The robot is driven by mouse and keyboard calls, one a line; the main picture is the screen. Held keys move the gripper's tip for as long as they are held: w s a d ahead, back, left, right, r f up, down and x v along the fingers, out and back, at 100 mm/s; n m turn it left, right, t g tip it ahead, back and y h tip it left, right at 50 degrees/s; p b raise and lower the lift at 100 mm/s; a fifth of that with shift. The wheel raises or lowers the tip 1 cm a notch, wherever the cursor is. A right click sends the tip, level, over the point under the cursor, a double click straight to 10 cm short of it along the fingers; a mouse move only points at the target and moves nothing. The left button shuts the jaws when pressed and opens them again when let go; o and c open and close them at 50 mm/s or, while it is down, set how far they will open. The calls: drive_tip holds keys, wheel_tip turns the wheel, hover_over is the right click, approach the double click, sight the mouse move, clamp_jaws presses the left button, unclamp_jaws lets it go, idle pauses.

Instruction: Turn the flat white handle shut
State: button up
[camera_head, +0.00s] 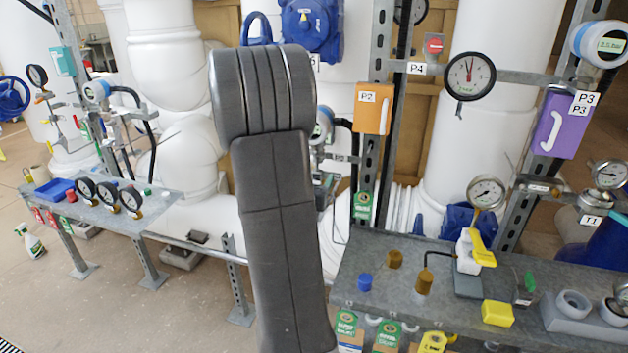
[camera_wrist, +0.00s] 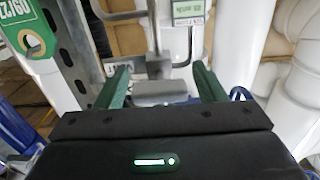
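In the wrist view my gripper (camera_wrist: 161,76) is open, its two green fingers apart. Between them in the picture is a flat, pale grey piece (camera_wrist: 160,88), which looks like the flat handle, though it reads more grey than white. It sits below a small valve body (camera_wrist: 158,64) on a thin upright rod (camera_wrist: 154,28). No finger visibly touches the piece, and I cannot tell how deep it lies between them. In the head view my arm covers the middle, so the handle and most of my gripper are hidden there.
A slotted metal post (camera_wrist: 66,45) stands close on the left in the wrist view. In the head view a grey bench (camera_head: 390,270) with a yellow-handled valve (camera_head: 480,250) and gauges is at the right; white pipes stand behind.

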drive_tip(key=b+v, duration=0.1)
drive_tip(key=v, duration=1.3)
drive_tip(key=shift+b, duration=0.35)
drive_tip(key=shift+w, duration=0.1)
drive_tip(key=p+x, duration=0.1)
drive_tip(key=x, duration=1.2)
drive_tip(key=shift+w+d+p, duration=0.1)
drive_tip(key=shift+w+p, duration=0.05)
drive_tip(key=shift+p, duration=0.25)
drive_tip(key=shift+w+d+r, duration=0.1)
drive_tip(key=shift+w, duration=0.3)
drive_tip(key=shift+p, duration=0.5)
drive_tip(key=shift+s+n, duration=0.1)
drive_tip(key=shift+n, duration=0.2)
drive_tip(key=shift+f+b, duration=0.25)
drive_tip(key=shift+b, duration=0.25)
